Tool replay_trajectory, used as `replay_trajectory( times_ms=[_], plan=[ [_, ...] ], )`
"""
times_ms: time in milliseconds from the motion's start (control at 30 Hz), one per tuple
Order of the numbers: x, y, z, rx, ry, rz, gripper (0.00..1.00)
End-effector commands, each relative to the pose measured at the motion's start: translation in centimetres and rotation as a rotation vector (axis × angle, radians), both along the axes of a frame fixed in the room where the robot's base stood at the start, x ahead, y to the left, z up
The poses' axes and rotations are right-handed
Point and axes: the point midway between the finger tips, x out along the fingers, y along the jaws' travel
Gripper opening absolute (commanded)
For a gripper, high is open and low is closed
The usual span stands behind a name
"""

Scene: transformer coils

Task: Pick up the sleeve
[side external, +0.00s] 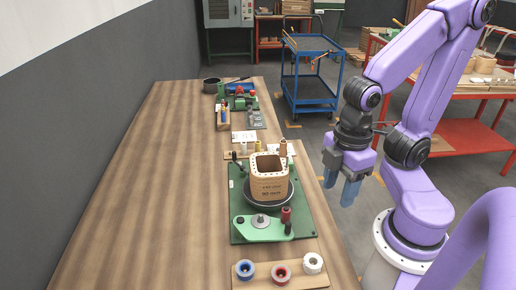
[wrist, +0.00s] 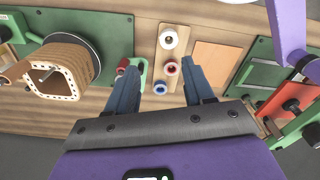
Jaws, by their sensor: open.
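The likely sleeve is a tan, square, open-topped tube (side external: 269,178) with printed text on its side and small holes around its rim. It stands upright on a round dark plate (side external: 284,197) on a green base (side external: 240,207). In the wrist view the sleeve (wrist: 45,89) shows at the left, outside the jaws. My gripper (side external: 340,193) is open and empty, pointing down to the right of the sleeve and apart from it. In the wrist view its two blue fingers (wrist: 160,67) are spread, with spools below showing between them.
A wooden board with three spools, including a white one (side external: 313,262), lies at the near end of the wooden bench (side external: 150,190). A red knob (side external: 286,213) stands on the green base. Tools and a black pan (side external: 211,85) lie farther back. The bench's left side is clear.

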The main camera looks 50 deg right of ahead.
Motion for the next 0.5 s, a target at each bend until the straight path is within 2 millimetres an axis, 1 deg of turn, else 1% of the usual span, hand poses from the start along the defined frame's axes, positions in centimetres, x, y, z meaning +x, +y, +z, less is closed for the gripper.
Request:
replay_trajectory(
  times_ms=[167,267,367,467,500],
  plan=[
    [0.3,0.1,0.1,-0.002,-0.001,0.000,0.52],
    [1.6,0.8,0.4,-0.011,-0.007,0.003,0.52],
    [4.3,1.9,0.9,-0.029,-0.017,0.012,0.52],
    [8.0,2.9,1.5,-0.055,-0.029,0.027,0.52],
    [9.6,3.2,1.7,-0.068,-0.032,0.032,0.52]
  ],
)
